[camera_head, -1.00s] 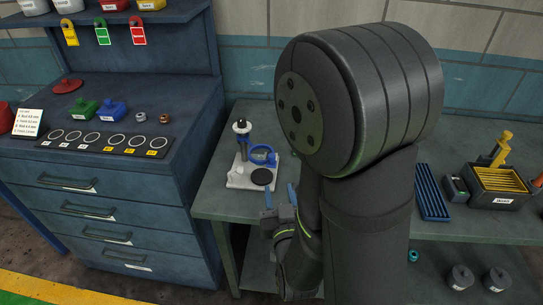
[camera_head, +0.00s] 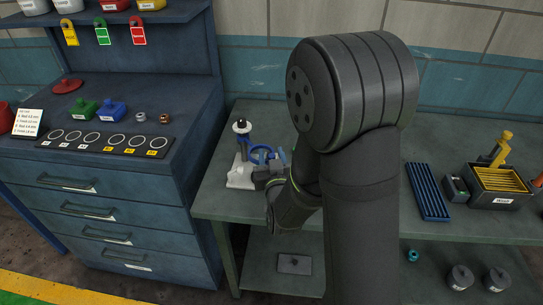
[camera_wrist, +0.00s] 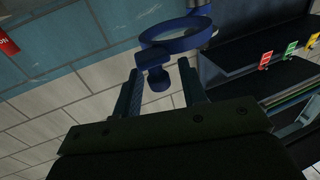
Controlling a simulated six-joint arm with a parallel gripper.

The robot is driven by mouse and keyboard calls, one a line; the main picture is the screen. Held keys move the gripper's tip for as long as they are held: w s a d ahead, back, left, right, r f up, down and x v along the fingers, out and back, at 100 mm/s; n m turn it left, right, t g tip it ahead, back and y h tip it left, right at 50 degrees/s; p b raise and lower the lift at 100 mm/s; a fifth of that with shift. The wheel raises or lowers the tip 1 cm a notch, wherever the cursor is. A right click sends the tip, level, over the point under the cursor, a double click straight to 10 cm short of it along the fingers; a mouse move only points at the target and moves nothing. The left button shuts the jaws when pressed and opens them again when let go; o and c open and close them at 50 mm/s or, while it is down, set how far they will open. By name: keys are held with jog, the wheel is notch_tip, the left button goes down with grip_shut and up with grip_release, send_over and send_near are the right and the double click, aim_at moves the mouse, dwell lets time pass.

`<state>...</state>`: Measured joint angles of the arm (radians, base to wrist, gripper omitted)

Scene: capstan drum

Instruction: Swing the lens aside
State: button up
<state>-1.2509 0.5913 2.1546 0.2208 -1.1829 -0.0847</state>
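The lens is a blue ring (camera_head: 257,150) on a small stand with a white base (camera_head: 240,176) and an upright post (camera_head: 242,142) with a black top. In the wrist view the ring (camera_wrist: 150,50) stands just beyond my fingers. A short blue knob (camera_wrist: 158,78) hangs from its near side. My gripper (camera_head: 275,158) is at the right front of the ring. Its two fingers (camera_wrist: 163,86) are open, one on each side of the knob, with a visible gap on both sides. My gripper hides part of the stand's base in the head view.
The stand is on the left end of a green workbench (camera_head: 217,200). A blue drawer cabinet (camera_head: 105,210) is to the left. A blue ribbed tray (camera_head: 428,191) and a bin of yellow pieces (camera_head: 497,188) are on the right. The wall is behind.

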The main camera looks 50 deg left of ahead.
grip_shut()
jog(key=shift+s, duration=0.1)
jog(key=s+a+m+t+h, duration=0.8)
jog(key=s+m+h, duration=0.4)
jog(key=h, duration=0.4)
jog(key=shift+s+a+m+t+h, duration=0.3)
jog(key=shift+s+a+t, duration=0.1)
jog(key=shift+s+t, duration=0.15)
jog(key=shift+s+a, duration=0.1)
